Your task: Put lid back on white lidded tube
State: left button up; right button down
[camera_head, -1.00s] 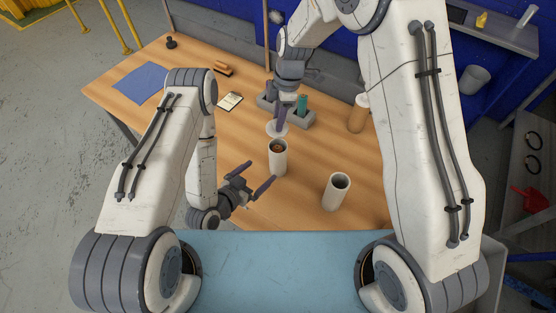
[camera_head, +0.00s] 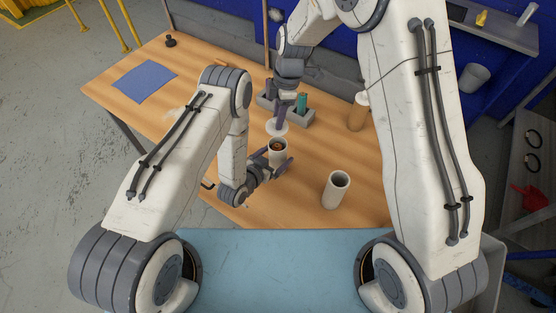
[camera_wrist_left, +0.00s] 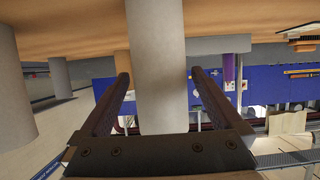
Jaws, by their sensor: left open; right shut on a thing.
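The white tube (camera_head: 278,156) stands upright and uncovered on the table, with something brown inside its mouth. My left gripper (camera_head: 273,164) is open, with its fingers on either side of this tube. In the left wrist view the tube (camera_wrist_left: 155,45) shows between the two spread fingers, and I cannot tell if they touch it. My right gripper (camera_head: 281,117) points down behind the tube, shut on the white lid (camera_head: 277,129). The lid is a flat round disc, apart from the tube and just beyond its mouth.
A second open white tube (camera_head: 336,190) stands to the right on the wooden table (camera_head: 270,208). A grey holder (camera_head: 300,117) with a green item (camera_head: 302,103) sits behind the lid. A tan cylinder (camera_head: 358,112) stands at the back right. A blue mat (camera_head: 145,82) lies far left.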

pick_arm(q)
jog(key=shift+w+d+f, duration=0.2)
jog(key=shift+w+d, duration=0.05)
jog(key=shift+w, duration=0.15)
grip_shut()
pick_arm(e)
jog(key=shift+d+f, duration=0.1)
jog(key=shift+f, duration=2.4)
jog(key=shift+f, duration=0.1)
jog(key=shift+f, duration=0.8)
jog(key=shift+f, duration=0.65)
